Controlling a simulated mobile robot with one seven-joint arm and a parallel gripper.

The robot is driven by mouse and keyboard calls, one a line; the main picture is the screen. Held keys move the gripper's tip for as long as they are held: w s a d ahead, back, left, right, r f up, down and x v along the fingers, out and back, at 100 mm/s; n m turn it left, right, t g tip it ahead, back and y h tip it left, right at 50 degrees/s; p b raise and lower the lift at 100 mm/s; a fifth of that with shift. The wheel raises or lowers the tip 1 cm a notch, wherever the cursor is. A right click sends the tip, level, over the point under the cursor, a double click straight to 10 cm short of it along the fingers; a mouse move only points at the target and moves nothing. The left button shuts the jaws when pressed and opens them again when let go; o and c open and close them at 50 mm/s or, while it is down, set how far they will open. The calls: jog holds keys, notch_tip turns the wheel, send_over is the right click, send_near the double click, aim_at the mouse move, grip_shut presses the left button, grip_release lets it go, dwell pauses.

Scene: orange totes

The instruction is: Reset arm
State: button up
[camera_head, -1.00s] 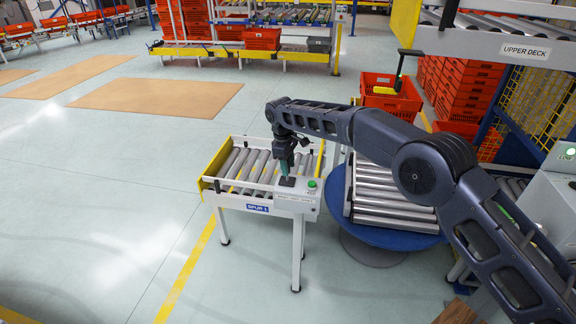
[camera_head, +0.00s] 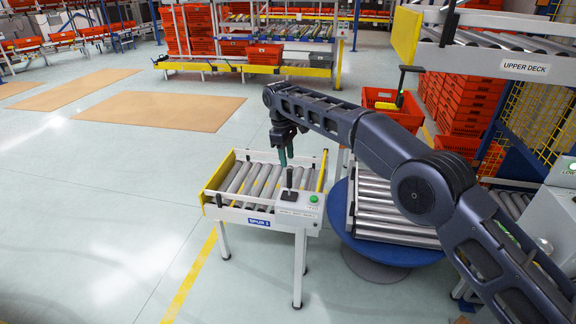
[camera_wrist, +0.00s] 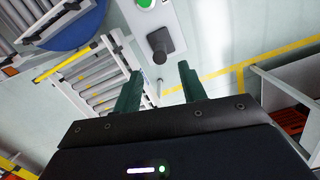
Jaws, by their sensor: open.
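My arm reaches in from the right in the head view, and my gripper (camera_head: 285,157) hangs above the SPUR 1 roller conveyor (camera_head: 243,190). In the wrist view its two green fingers (camera_wrist: 158,88) are spread apart with nothing between them. A black joystick (camera_head: 289,184) stands upright on the white control box (camera_head: 300,203) at the conveyor's near right end, beside a green button (camera_head: 313,198). In the wrist view the joystick (camera_wrist: 158,45) shows beyond the fingertips, apart from them.
A blue round turntable (camera_head: 385,252) with rollers stands right of the spur. An orange tote (camera_head: 405,113) sits behind it. The upper deck (camera_head: 520,66) overhangs at right, with stacked orange totes (camera_head: 463,108) below. The floor at left is clear.

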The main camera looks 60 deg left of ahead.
jog(key=shift+r, duration=0.35)
dwell(0.4)
